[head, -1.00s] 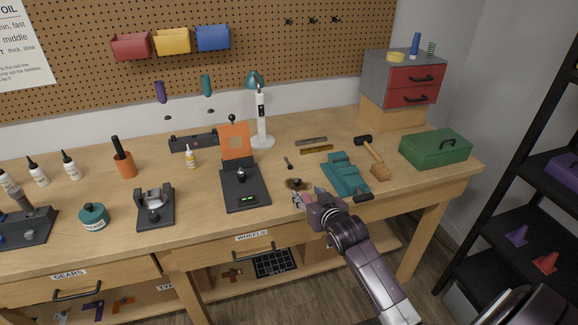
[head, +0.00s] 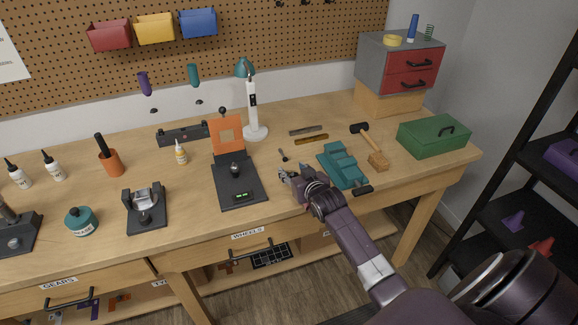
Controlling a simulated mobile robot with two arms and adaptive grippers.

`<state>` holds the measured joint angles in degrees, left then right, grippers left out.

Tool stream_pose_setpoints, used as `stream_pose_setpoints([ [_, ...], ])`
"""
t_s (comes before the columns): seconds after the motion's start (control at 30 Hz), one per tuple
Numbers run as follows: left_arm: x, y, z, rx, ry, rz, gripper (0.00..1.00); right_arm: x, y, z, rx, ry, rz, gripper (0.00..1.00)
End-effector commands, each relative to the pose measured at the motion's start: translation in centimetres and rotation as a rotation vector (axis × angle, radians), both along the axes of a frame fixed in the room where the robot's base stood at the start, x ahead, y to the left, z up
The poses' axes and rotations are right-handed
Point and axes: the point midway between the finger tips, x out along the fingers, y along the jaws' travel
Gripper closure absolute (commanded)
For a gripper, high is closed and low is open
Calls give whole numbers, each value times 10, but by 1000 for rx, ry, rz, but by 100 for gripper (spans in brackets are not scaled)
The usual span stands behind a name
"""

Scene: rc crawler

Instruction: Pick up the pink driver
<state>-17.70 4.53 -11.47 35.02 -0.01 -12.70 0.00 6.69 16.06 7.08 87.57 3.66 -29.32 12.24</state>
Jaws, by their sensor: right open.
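I cannot make out a pink driver in the head view. A purple-handled tool (head: 144,84) and a teal-handled tool (head: 193,75) hang on the pegboard. My right gripper (head: 284,174) is open, low over the front part of the workbench (head: 300,212), between the black device with the orange frame and the teal vise. Its fingers and wrist cover the bench there, and I cannot see anything between the fingers. A small dark tool (head: 283,155) lies on the bench just beyond the fingertips. My left gripper is not in view.
The black device with an orange frame (head: 237,184) stands left of my right gripper. The teal vise (head: 342,165) is close on its right. Behind are a lamp (head: 254,108) and flat bars (head: 311,139).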

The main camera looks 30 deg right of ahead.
Motion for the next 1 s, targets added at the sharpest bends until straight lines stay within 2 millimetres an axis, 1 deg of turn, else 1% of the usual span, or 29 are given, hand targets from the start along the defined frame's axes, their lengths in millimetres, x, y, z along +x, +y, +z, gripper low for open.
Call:
stream_pose_setpoints([
  [0.03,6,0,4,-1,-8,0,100,5,-2,-1,0,2,-1,57],
  [0.1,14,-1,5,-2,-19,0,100,12,-4,-5,0,1,0,57],
  [0.23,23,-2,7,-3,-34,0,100,21,-5,-9,0,1,0,57],
  [0.33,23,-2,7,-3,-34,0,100,24,-6,-11,0,1,0,57],
  [0.57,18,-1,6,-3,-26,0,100,24,-6,-11,0,0,0,57],
  [0.67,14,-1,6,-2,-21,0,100,24,-6,-11,0,0,0,65],
  [0.9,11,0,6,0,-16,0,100,24,-6,-11,0,0,0,92],
  [0.97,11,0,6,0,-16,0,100,24,-6,-11,0,1,0,98],
  [1.0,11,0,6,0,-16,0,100,24,-6,-11,0,1,0,100],
])
